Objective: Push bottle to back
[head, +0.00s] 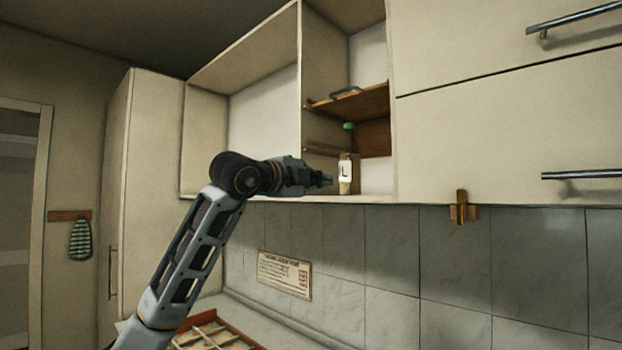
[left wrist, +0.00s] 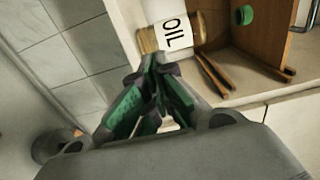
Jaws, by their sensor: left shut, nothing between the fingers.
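The bottle (head: 345,171) stands upright near the front edge of the open wall cabinet's right compartment. It has a white label, a gold-brown base and a green cap; the label reads OIL in the left wrist view (left wrist: 172,35). My left gripper (head: 328,180) is shut and empty, just left of the bottle's lower part in the head view. In the left wrist view the gripper's fingertips (left wrist: 150,63) are close to the bottle's lower end; I cannot tell whether they touch it. My right gripper is not in view.
A wooden shelf (head: 358,106) with a dark-handled item (head: 345,92) is above the bottle. Wooden pieces (left wrist: 215,72) lie beside the bottle. A divider (head: 325,60) borders the compartment on the left.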

